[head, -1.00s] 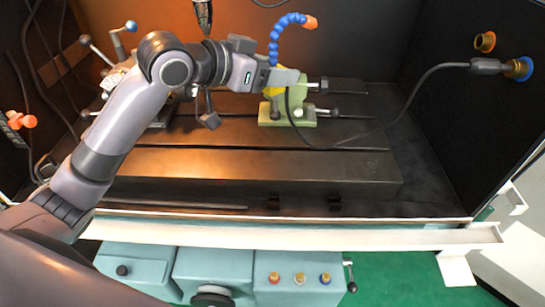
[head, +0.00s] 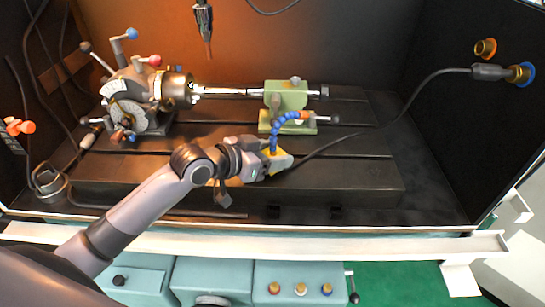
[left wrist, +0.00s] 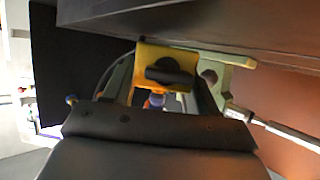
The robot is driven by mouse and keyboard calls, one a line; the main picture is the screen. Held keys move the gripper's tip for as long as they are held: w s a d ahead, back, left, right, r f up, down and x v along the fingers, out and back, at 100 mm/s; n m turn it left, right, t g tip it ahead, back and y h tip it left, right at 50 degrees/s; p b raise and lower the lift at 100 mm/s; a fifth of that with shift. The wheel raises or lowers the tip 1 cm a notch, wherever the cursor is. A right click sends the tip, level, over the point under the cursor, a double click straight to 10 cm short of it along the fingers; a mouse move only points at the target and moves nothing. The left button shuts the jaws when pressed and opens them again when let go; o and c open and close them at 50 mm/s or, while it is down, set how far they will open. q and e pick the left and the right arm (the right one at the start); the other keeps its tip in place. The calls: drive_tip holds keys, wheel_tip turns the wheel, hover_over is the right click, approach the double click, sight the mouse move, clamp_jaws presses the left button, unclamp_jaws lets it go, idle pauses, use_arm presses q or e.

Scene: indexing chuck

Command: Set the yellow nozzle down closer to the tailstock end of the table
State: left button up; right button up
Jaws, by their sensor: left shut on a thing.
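My left gripper (head: 280,161) is shut on the yellow nozzle (head: 273,151), holding it by its yellow base. A blue segmented hose (head: 279,127) rises from that base and bends right to an orange tip. The nozzle is over the front part of the slotted table (head: 340,178), in front of the green tailstock (head: 287,98). I cannot tell whether its base touches the table. In the left wrist view the yellow base (left wrist: 147,55) sits between the fingers, with a dark round part on its face. My right gripper is not in view.
The indexing chuck (head: 175,88) stands at the table's left, with a thin rod running from it to the tailstock. A black cable (head: 408,108) runs from the right wall fitting toward the nozzle. The table's front right is clear.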

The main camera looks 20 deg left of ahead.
use_arm(q)
drive_tip(key=shift+f, duration=0.4)
drive_tip(key=o, duration=1.4)
drive_tip(key=shift+f, duration=0.25)
drive_tip(key=shift+o, duration=0.2)
drive_tip(key=shift+r, duration=0.15)
drive_tip(key=v, duration=1.2)
